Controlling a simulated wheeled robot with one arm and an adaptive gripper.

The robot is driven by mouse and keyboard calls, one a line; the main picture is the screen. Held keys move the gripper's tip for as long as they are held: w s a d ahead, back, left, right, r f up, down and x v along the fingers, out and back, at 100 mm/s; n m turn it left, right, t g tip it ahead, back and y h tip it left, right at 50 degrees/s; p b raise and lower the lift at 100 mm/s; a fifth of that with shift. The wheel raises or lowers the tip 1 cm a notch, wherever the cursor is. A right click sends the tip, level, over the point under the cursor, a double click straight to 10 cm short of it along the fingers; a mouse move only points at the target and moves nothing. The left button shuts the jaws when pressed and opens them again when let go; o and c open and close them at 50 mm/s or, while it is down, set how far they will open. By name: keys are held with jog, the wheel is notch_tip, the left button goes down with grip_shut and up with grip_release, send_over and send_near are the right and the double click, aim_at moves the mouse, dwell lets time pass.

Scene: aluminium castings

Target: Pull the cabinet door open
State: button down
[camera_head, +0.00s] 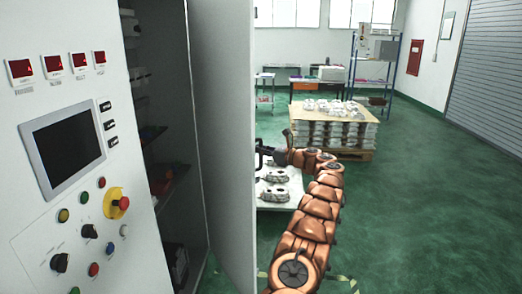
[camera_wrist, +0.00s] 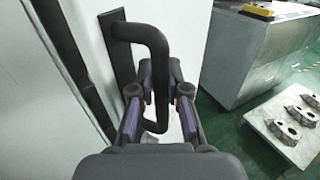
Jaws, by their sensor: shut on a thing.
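The cabinet door (camera_head: 224,140) is a tall white panel, standing open and swung out from the cabinet, so the dark inside shows to its left. In the wrist view the door (camera_wrist: 65,125) fills the left side. Its black bar handle (camera_wrist: 145,33) is bracketed to a dark strip on the door. My gripper (camera_wrist: 160,92) has one finger on each side of the handle's upright bar and is shut on it. In the head view my gripper (camera_head: 272,156) is at the door's outer face, partly hidden behind the door edge.
The cabinet interior (camera_head: 160,100) has shelves with several items. A control panel (camera_head: 75,160) with screen and buttons is at the left. A white table (camera_head: 285,205) with castings stands close beside the door. A loaded pallet (camera_head: 335,135) is beyond. Green floor (camera_head: 420,210) is clear at right.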

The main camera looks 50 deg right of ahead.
dwell(0.3)
jog(key=c, duration=1.1)
grip_release()
jog(key=shift+c, duration=0.2)
jog(key=shift+s, duration=0.15)
jog(key=v, duration=1.2)
jog(key=shift+d, duration=0.1)
